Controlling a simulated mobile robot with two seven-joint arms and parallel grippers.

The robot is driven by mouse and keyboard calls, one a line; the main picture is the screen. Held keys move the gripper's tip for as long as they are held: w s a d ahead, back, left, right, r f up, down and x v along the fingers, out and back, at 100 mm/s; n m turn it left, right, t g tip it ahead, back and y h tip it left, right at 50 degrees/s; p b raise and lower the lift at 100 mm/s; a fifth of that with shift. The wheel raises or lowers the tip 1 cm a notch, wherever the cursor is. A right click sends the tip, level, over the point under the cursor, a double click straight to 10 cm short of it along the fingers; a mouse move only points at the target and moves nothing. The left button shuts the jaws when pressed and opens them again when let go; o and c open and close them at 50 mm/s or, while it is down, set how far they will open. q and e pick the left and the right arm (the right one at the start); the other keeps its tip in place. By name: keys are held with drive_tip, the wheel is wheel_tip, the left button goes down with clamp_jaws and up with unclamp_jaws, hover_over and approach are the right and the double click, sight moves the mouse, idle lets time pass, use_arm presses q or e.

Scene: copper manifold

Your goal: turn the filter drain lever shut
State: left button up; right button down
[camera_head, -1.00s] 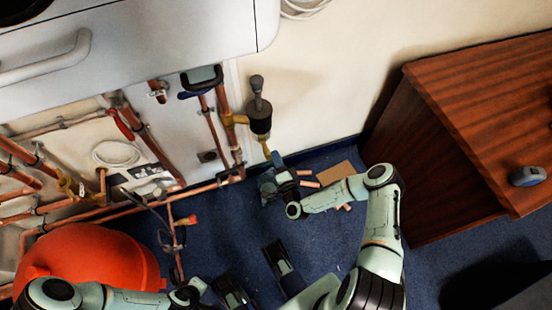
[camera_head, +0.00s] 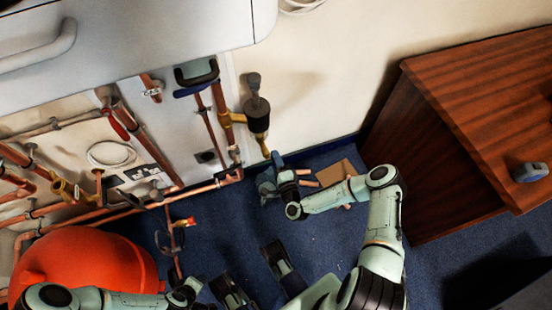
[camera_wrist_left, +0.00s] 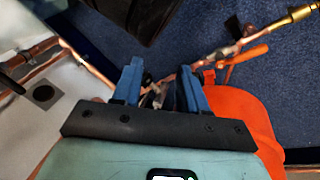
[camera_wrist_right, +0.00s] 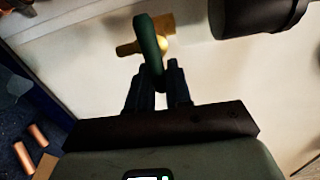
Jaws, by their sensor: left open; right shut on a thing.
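The filter (camera_head: 257,117) is a dark cylinder on brass fittings by the wall, with a brass drain outlet (camera_head: 266,147) below it. In the right wrist view, a green drain lever (camera_wrist_right: 149,40) reaches from the brass fitting (camera_wrist_right: 165,28) down between my right fingers. My right gripper (camera_wrist_right: 156,78) is shut on the lever's near end. In the head view this gripper (camera_head: 272,172) is just below the outlet, and the lever itself is hard to make out. My left gripper (camera_wrist_left: 160,76) is open, with blue fingers apart above the pipes, away from the filter.
A red expansion vessel (camera_head: 85,265) stands at lower left, beside my left arm. Copper pipes (camera_head: 150,203) run along the wall. A wooden desk (camera_head: 440,150) stands at right. Cardboard and copper offcuts (camera_head: 335,173) lie on the blue carpet.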

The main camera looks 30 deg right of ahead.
drive_tip(key=shift+s+a+f, duration=0.1)
drive_tip(key=shift+f, duration=0.05)
drive_tip(key=c, duration=1.1)
unclamp_jaws()
use_arm(q)
drive_tip(key=shift+g+h, duration=0.4)
drive_tip(key=shift+g, duration=0.1)
drive_tip(key=s+r, duration=0.1)
drive_tip(key=s+d+p, duration=0.1)
drive_tip(key=s+d+r+p, duration=0.1)
drive_tip(key=shift+s+r, duration=0.3)
drive_tip(key=shift+s, duration=0.05)
use_arm(e)
drive_tip(key=v, duration=1.3)
drive_tip(key=shift+s, duration=0.15)
